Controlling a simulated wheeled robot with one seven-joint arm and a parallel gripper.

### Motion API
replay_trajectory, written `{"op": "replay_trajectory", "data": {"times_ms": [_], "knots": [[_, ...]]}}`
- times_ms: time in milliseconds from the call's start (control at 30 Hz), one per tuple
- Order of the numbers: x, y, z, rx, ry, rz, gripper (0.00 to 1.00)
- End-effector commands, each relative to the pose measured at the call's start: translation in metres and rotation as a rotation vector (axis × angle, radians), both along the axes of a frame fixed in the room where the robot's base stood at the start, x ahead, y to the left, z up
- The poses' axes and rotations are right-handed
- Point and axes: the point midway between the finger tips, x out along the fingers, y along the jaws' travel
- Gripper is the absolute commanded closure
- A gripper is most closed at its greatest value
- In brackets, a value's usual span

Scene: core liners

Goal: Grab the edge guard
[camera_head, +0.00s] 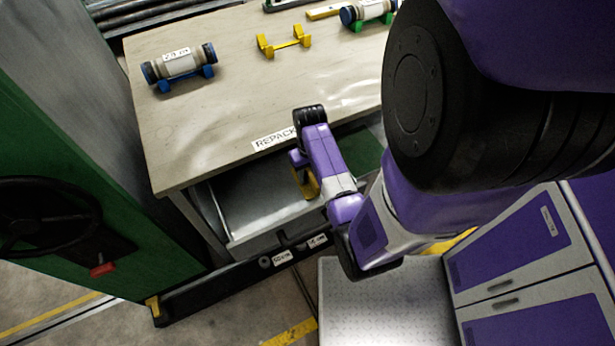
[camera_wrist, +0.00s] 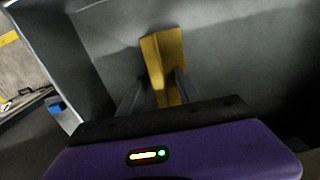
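The edge guard appears to be the yellow angled piece (camera_wrist: 165,58) in the wrist view, lying in the grey drawer. It also shows in the head view (camera_head: 309,184), partly hidden by my arm. My gripper (camera_wrist: 161,84) is in the drawer, with its two dark fingers apart and pointing at the yellow piece. The near end of the piece lies between the fingers. A gap shows on the left; the right finger looks close to it, and I cannot tell if they touch. In the head view my arm hides the fingers.
The open drawer (camera_head: 240,204) sits under a worktop (camera_head: 215,125) labelled REPACK. On the worktop are a blue-capped core tube (camera_head: 180,64), an empty yellow cradle (camera_head: 284,42) and another tube (camera_head: 367,12). A green machine with a handwheel (camera_head: 45,215) stands left; purple cabinets (camera_head: 515,245) stand right.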

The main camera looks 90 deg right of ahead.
Motion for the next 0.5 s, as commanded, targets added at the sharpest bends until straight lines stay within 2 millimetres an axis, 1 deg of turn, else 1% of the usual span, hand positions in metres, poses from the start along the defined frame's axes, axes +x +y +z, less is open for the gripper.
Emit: {"op": "replay_trajectory", "data": {"times_ms": [67, 100, 167, 200, 300, 500], "knots": [[0.0, 0.0, 0.0002, 0.0, 0.0, 0.0, 0.6], [0.0001, 0.0, 0.0002, 0.0, 0.0, 0.0, 0.64], [0.0, 0.0, 0.0003, 0.0, 0.0, 0.0, 0.76], [0.0001, 0.0, 0.0003, 0.0, 0.0, 0.0, 0.84], [0.0001, 0.0, 0.0004, 0.0, 0.0, 0.0, 1.0], [0.0001, 0.0, 0.0006, 0.0, 0.0, 0.0, 1.0]]}}
